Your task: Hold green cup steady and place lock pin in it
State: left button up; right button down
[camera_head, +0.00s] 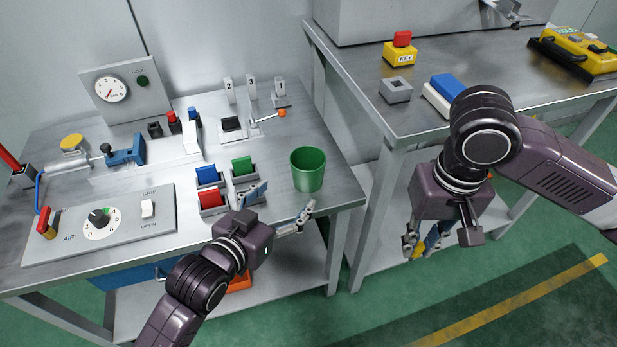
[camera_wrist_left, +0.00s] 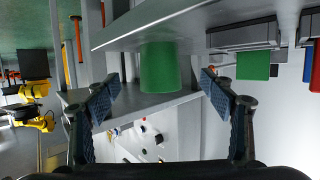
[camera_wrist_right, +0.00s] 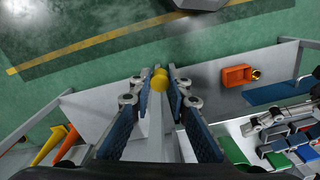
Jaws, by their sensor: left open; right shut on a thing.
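The green cup (camera_head: 308,169) stands upright near the right front edge of the left workbench. My left gripper (camera_head: 280,203) is open just in front of the cup, with its fingers pointing toward it. In the left wrist view the cup (camera_wrist_left: 158,67) shows ahead, between the spread fingers and apart from them. My right gripper (camera_head: 425,242) is in front of the right table, lower right of the cup. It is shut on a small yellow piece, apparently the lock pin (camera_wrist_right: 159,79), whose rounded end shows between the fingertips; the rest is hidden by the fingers.
Red, blue and green blocks in grey holders, including the green block (camera_head: 242,165), stand left of the cup. A lever with an orange knob (camera_head: 282,113) is behind it. The right table (camera_head: 398,125) holds a yellow key box (camera_head: 400,54). A narrow gap separates the tables.

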aim_at(314, 167)
pick_arm(q)
jog(key=shift+w+d+r, duration=0.1)
jog(key=shift+r, duration=0.05)
pick_arm(e)
jog(key=shift+r, duration=0.1)
pick_arm(q)
jog(key=shift+s+r, duration=0.2)
jog(key=shift+s, duration=0.15)
pick_arm(e)
jog(key=shift+s+a+r, duration=0.2)
jog(key=shift+a, duration=0.05)
pick_arm(q)
jog(key=shift+a+f, duration=0.1)
jog(key=shift+a, duration=0.1)
pick_arm(e)
jog(key=w+a+r+m, duration=0.3)
jog(key=w+a+m, duration=0.1)
jog(key=w+a, duration=0.9)
pick_arm(q)
jog(key=shift+w, duration=0.1)
jog(key=x, duration=1.2)
pick_arm(e)
jog(key=w+a+r+m, duration=0.4)
jog(key=w+a+r, duration=0.1)
jog(key=w+r, duration=0.4)
jog(key=shift+w+a+r, duration=0.2)
jog(key=shift+w+a, duration=0.2)
jog(key=shift+w, duration=0.55)
